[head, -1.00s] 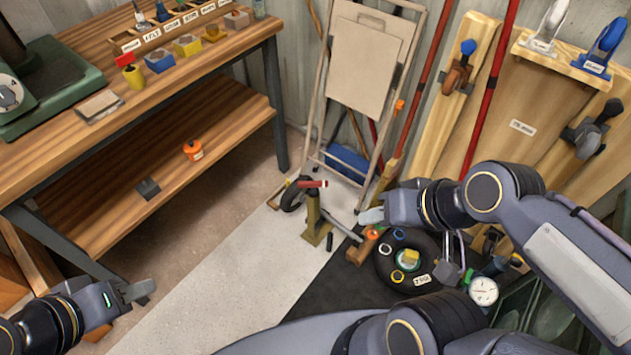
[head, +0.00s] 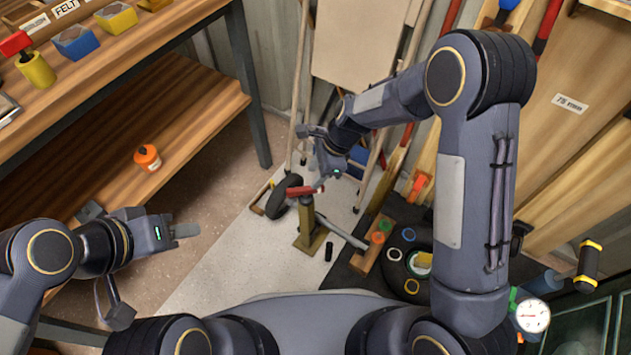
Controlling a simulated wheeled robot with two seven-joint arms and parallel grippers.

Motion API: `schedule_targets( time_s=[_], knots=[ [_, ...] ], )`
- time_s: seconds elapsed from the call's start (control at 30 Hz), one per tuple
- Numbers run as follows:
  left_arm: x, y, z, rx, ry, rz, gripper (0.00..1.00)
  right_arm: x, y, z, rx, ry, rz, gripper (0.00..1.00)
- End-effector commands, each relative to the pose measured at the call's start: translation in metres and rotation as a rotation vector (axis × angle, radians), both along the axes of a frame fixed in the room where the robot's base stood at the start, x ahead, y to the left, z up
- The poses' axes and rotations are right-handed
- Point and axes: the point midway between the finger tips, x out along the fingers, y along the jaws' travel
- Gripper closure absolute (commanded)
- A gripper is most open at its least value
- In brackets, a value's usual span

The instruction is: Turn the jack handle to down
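The jack (head: 311,235) is an olive-gold post on a foot, standing upright on the light floor strip in the middle of the head view. A red bar (head: 300,191) lies roughly level across its top, and a grey metal lever (head: 343,233) slopes down to the right from its body. My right gripper (head: 321,180) points down right at the red bar's right end and partly covers it. I cannot tell whether it touches the bar or how wide its fingers stand. My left gripper (head: 183,231) is empty, away to the left; its finger gap is unclear.
A wooden workbench (head: 190,105) with a lower shelf stands at the left, with an orange jar (head: 147,158) on the shelf. A black wheel (head: 284,196) sits behind the jack. A wooden block (head: 375,246) and a tyre (head: 395,272) lie to its right.

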Motion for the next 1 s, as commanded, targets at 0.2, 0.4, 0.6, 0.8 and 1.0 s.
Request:
schedule_targets(
  time_s=[0.2, 0.4, 0.6, 0.8, 1.0],
  knots=[
    [0.000, 0.000, -0.013, 0.000, -0.001, 0.000, 0.64, -0.001, 0.010, -0.028, -0.005, 0.011, -0.008, 0.62],
    [0.000, 0.000, -0.028, 0.000, 0.000, 0.000, 0.64, -0.002, 0.022, -0.058, -0.005, 0.009, -0.007, 0.62],
    [0.000, 0.000, -0.035, 0.000, 0.000, 0.000, 0.64, -0.003, 0.030, -0.074, -0.004, 0.007, -0.008, 0.62],
    [0.000, 0.000, -0.035, 0.000, 0.000, 0.000, 0.64, -0.003, 0.031, -0.076, -0.004, 0.007, -0.008, 0.62],
    [0.000, 0.000, -0.035, 0.000, 0.000, 0.000, 0.64, -0.003, 0.031, -0.076, -0.004, 0.007, -0.008, 0.72]
  ],
)
